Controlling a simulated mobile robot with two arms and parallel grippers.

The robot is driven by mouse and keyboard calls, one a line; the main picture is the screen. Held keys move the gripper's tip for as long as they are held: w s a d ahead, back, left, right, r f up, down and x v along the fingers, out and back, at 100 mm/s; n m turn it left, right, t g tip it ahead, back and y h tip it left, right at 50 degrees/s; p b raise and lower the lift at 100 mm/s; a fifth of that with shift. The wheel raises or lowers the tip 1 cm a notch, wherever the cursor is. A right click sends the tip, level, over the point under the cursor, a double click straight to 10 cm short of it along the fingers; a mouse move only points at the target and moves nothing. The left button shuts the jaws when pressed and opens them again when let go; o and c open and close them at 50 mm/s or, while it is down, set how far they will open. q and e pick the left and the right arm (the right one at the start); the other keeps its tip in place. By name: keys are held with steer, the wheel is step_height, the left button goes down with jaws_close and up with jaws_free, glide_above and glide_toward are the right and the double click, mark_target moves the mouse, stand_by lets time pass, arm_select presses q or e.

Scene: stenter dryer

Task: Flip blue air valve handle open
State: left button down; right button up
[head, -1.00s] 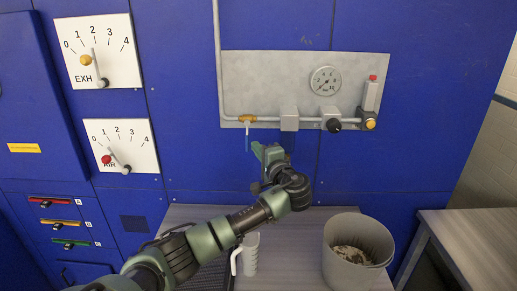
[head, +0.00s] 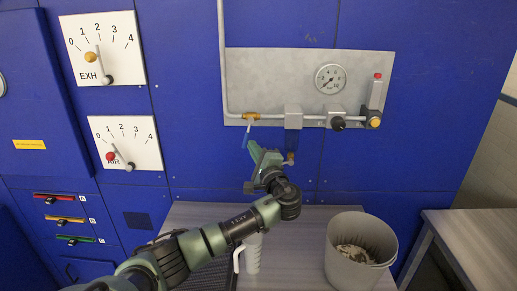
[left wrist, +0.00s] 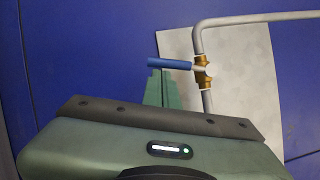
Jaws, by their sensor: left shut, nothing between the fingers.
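The blue air valve handle (head: 246,137) hangs below the brass valve (head: 251,116) on the grey panel, its lower end tilted slightly left. In the left wrist view the handle (left wrist: 170,64) runs sideways from the brass valve body (left wrist: 202,74). My left gripper (head: 254,149) is shut and empty, its fingertips just right of the handle's lower end in the head view. In the left wrist view its green fingers (left wrist: 160,76) reach up to the handle near its free end. They look close to touching, but I cannot tell contact for sure. My right gripper is not in view.
The grey panel (head: 290,65) carries a pressure gauge (head: 330,78), a pipe and a black knob (head: 338,123). A grey bucket (head: 345,265) and a white jug (head: 251,254) stand on the table below. Dials marked EXH (head: 102,48) and AIR (head: 125,143) are at left.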

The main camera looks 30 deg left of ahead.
arm_select(q)
steer(key=m, duration=0.1)
steer(key=s+a+m+t, duration=0.1)
steer(key=m, duration=0.1)
steer(key=a+m+t, duration=0.1)
steer(key=shift+s+a, duration=0.25)
steer(key=s+a+r+m+t+h+p, duration=0.1)
steer(key=a+r+m+t+h, duration=0.1)
steer(key=m, duration=0.6)
steer(key=s+a+r+m+t+h, duration=0.1)
steer(key=a+r+m+t+h, duration=0.1)
steer(key=m+t, duration=0.3)
steer(key=shift+s+a+r+m+h+p, duration=0.25)
steer(key=shift+s+r+m+h+p, duration=0.15)
steer(key=shift+m, duration=1.2)
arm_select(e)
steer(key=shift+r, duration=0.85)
arm_select(q)
steer(key=shift+r, duration=0.1)
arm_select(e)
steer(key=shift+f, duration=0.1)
